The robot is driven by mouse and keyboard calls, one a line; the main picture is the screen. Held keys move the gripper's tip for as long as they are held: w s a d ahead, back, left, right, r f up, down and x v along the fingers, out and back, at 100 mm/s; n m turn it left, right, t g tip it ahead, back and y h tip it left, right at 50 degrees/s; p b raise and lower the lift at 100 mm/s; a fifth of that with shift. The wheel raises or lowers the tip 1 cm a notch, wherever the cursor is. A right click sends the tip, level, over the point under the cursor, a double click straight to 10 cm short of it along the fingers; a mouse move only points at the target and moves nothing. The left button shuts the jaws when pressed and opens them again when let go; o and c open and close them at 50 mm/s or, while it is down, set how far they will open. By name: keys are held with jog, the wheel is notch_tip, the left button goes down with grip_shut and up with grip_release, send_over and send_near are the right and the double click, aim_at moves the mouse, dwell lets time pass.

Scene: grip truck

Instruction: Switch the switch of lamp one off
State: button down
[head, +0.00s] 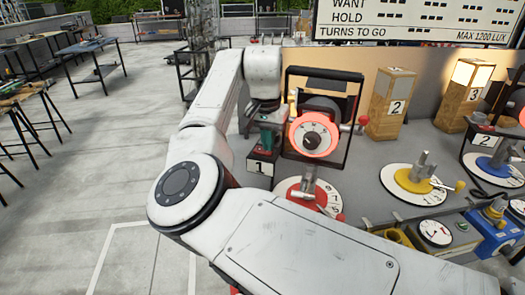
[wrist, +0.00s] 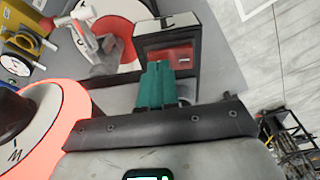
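The black switch box of lamp one (head: 262,166), marked 1, stands at the bench's front left edge. In the wrist view the same box (wrist: 160,35) shows a red switch (wrist: 184,58) on its near face. My gripper (wrist: 157,68) has green fingers that look pressed together, with nothing seen between them. Their tips are right in front of the box, beside the red switch; I cannot tell whether they touch it. In the head view the gripper (head: 266,142) is small and partly hidden by my arm.
A dial with a glowing red ring (head: 313,135) sits in a black frame close right of my gripper. A red turntable (head: 308,195) lies below it. Open floor lies left.

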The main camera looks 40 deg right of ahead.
notch_tip(320, 180, up, 7)
jog(key=p, duration=0.7)
dwell(0.4)
dwell(0.5)
